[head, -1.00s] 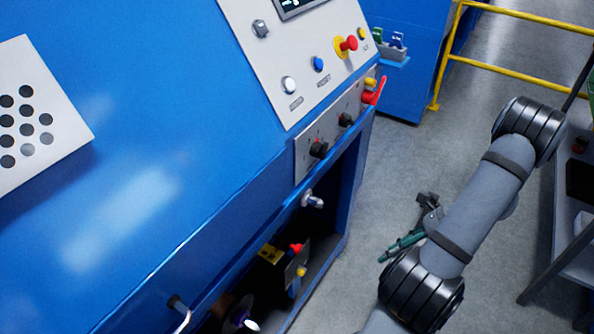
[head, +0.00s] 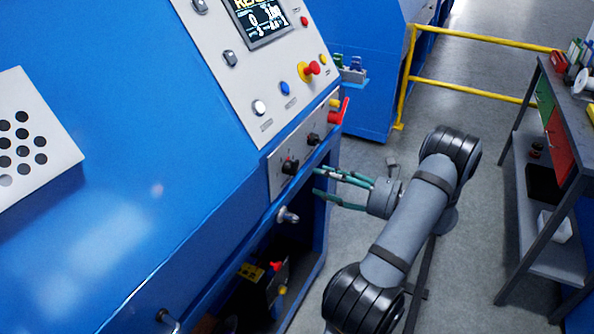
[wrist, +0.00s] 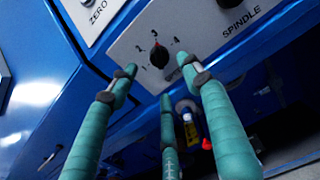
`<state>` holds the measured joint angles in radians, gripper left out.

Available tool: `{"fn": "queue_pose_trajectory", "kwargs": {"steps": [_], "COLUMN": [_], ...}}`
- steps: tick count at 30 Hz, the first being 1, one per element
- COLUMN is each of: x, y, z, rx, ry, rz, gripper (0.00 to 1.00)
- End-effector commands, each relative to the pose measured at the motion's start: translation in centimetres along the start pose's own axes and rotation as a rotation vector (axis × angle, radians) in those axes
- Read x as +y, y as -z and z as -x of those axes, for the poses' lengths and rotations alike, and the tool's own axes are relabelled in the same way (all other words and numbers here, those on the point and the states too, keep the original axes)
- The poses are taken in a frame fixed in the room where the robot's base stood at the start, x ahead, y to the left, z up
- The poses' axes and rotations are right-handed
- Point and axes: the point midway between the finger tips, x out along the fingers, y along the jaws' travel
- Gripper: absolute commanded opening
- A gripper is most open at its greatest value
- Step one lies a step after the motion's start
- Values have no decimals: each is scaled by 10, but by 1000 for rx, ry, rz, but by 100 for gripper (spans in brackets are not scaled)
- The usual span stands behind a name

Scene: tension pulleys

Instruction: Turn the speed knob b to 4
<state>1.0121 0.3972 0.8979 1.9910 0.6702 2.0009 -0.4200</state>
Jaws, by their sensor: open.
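A black knob (wrist: 159,55) with a red mark at its top is on a light panel in the wrist view, with the numbers 1 to 4 around it. The mark appears to point near the 3. This seems to be the nearer black knob (head: 290,166) in the head view; no letter b is legible. A second black knob (head: 313,140) sits farther along the panel. My gripper (head: 318,182) is open and empty, its green fingers just right of the panel. In the wrist view my gripper (wrist: 160,78) has its fingers spread below and beside the knob, apparently not touching it.
A red lever (head: 339,112) stands out at the panel's far end. A red emergency button (head: 312,68) and a metal knob (head: 287,215) also protrude from the blue machine (head: 130,180). A workbench (head: 560,115) is at the right, with open floor between.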

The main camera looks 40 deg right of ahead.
Motion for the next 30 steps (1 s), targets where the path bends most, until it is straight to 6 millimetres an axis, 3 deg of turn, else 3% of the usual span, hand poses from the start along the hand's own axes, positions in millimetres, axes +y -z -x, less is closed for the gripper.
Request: {"fn": "queue_pose_trajectory", "kwargs": {"steps": [6,13,25,30], "x": [1,1,1,1], "y": [-2,0,0,0], "z": [-43,-73,-81,-81], "rx": [0,1,1,2], "ry": [-5,-2,-1,-1], "rz": [-3,-3,-3,-3], "gripper": [49,49,49,39]}}
